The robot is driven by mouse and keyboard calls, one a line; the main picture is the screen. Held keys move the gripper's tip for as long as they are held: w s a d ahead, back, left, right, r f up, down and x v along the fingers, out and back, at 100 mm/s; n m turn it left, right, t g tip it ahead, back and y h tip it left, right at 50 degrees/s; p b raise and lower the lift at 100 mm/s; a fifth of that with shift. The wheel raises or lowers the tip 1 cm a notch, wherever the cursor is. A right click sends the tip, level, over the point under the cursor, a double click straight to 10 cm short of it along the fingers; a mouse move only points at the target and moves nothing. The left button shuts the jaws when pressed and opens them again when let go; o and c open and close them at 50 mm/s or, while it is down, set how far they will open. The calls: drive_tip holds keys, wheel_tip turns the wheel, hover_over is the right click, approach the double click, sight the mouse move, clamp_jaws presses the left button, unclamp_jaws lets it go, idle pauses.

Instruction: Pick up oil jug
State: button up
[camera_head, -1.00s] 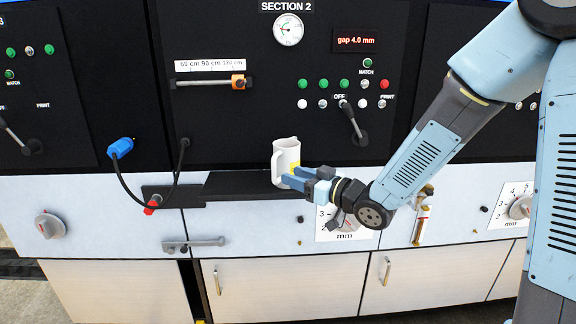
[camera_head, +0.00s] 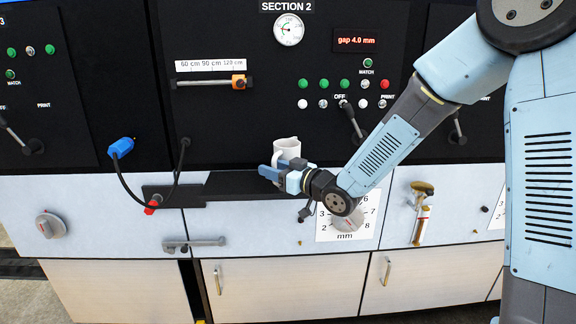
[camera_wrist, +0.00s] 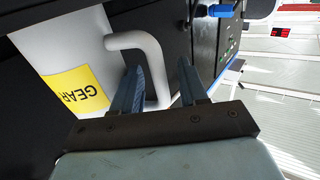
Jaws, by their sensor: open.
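The oil jug is a white jug (camera_head: 286,148) standing upright on the black shelf (camera_head: 235,184) of the machine. In the wrist view the white jug (camera_wrist: 60,50) fills the left side, with a yellow label reading GEAR. Its handle (camera_wrist: 158,62) sticks out to the right and shows between the two blue fingers. My gripper (camera_head: 268,172) is in front of the jug and hides its lower part. In the wrist view my gripper (camera_wrist: 164,75) is open, one finger on each side of the handle. I cannot tell whether a finger touches it.
Close to the arm are a dial (camera_head: 347,219) and a lever (camera_head: 352,119). A brass-topped tool (camera_head: 421,212) hangs on the right of the front panel. A blue plug (camera_head: 121,147) with a cable is at the left. The shelf left of the jug is clear.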

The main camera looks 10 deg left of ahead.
drive_tip(key=shift+c, duration=0.4)
clamp_jaws()
drive_tip(key=shift+r, duration=0.1)
